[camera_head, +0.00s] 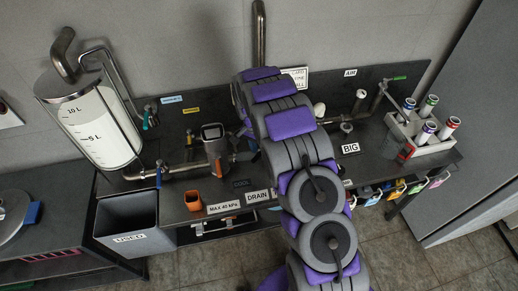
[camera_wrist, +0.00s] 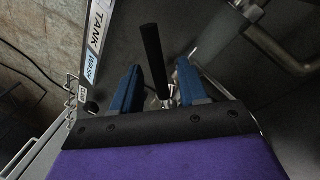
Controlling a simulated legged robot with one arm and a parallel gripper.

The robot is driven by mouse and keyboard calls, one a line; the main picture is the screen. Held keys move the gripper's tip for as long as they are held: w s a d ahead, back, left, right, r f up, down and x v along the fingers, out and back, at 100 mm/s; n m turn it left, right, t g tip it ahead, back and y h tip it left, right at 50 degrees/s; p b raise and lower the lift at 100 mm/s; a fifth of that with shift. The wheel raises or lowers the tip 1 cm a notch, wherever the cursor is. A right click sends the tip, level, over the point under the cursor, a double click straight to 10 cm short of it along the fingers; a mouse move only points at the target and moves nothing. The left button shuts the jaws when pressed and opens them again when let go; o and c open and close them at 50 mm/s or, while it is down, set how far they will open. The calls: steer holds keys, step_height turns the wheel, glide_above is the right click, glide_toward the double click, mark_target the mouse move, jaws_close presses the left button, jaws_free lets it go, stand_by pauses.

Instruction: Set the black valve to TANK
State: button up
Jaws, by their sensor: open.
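In the wrist view a black valve handle (camera_wrist: 152,55) stands out between the two blue fingers of my gripper (camera_wrist: 160,68). The fingers are apart, one on each side of the handle, with visible gaps. Below the handle a metal stem shows, partly hidden by my gripper. In the head view my purple and grey arm covers the middle of the bench and hides the gripper; I cannot make out the black handle there.
A clear tank (camera_head: 103,128) stands at left above a grey USED bin (camera_head: 127,222). An orange cup (camera_head: 193,201) sits on the dark bench. A rack of capped bottles (camera_head: 425,128) stands at right. A metal pipe (camera_wrist: 275,45) runs right of the handle in the wrist view.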

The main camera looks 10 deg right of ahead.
steer(key=shift+c, duration=0.4)
jaws_close()
